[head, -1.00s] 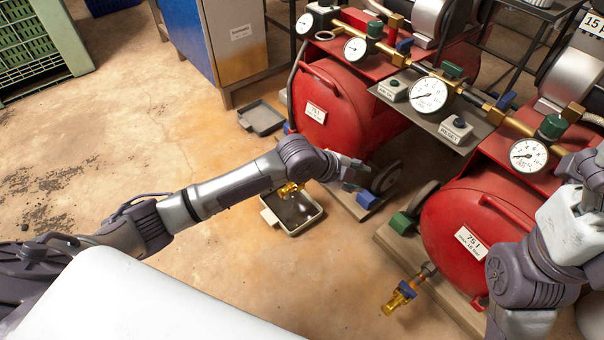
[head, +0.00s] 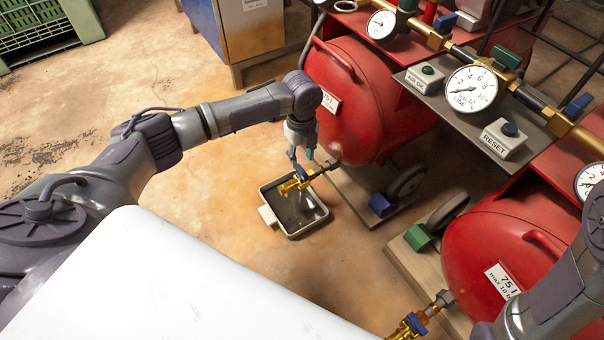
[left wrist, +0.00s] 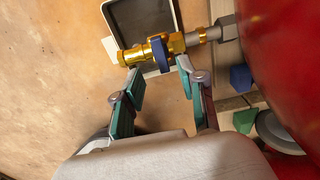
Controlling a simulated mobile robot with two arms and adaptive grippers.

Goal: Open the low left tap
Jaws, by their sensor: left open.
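The low left tap (head: 294,184) is a brass tap on a pipe at the bottom of the left red tank (head: 365,105), above a shallow tray. In the left wrist view the brass tap (left wrist: 150,50) lies across the picture, with its blue handle (left wrist: 160,55) standing across the body. My left gripper (head: 302,160) points down at this tap. In the left wrist view my left gripper (left wrist: 160,70) is open, one fingertip on each side of the blue handle. I cannot tell whether they touch it. My right gripper is out of view.
The grey tray (head: 316,222) stands on the floor under the tap. A second brass tap (head: 412,326) juts from the right red tank (head: 510,235). Gauges and a panel with a RESET button (head: 504,138) stand above.

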